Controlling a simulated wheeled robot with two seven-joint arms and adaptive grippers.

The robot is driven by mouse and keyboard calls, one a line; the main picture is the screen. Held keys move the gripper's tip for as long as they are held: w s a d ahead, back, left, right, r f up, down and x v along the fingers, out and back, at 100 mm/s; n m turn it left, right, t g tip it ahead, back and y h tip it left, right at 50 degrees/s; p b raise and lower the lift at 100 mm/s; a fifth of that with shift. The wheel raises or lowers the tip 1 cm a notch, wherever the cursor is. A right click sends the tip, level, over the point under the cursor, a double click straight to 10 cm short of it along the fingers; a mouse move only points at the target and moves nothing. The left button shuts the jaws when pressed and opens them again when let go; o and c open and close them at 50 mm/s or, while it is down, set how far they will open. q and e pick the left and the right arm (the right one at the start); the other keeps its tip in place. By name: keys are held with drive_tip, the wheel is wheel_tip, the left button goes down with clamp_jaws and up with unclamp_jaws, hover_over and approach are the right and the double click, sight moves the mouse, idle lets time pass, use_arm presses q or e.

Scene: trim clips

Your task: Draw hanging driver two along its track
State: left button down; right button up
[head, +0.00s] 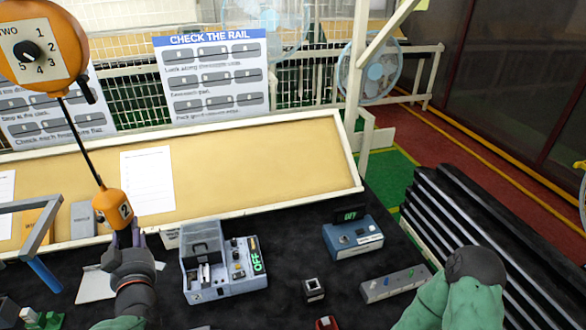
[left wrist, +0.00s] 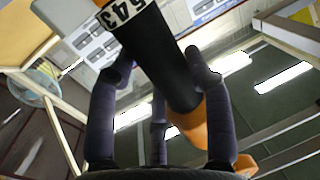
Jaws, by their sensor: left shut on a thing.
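Hanging driver two (head: 113,207) is an orange body marked 2. It hangs on a dark cord below the round orange balancer (head: 58,75), which is labelled TWO and has a numbered dial. My left gripper (head: 123,238) is at the driver's lower end, shut on it. In the left wrist view, my fingers (left wrist: 158,75) stand around the driver's black barrel (left wrist: 160,52), which has a white number band and orange parts. The cord slants down to the right from the balancer. The track above is outside the head view. My right gripper does not show; only my right arm is visible.
A grey device marked OFF (head: 222,275) stands just right of my left gripper. A blue-grey box (head: 355,240) and a grey switch strip (head: 395,283) lie farther right on the dark bench. A slanted tan board (head: 250,160) runs behind, and a blue bracket (head: 42,272) stands at left.

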use_arm(q)
drive_tip(key=shift+r+p, duration=0.6)
drive_tip(key=shift+r, duration=0.55)
drive_tip(key=shift+c, duration=2.2)
unclamp_jaws()
drive_tip(key=shift+f, duration=0.1)
drive_tip(key=shift+s+d, duration=0.1)
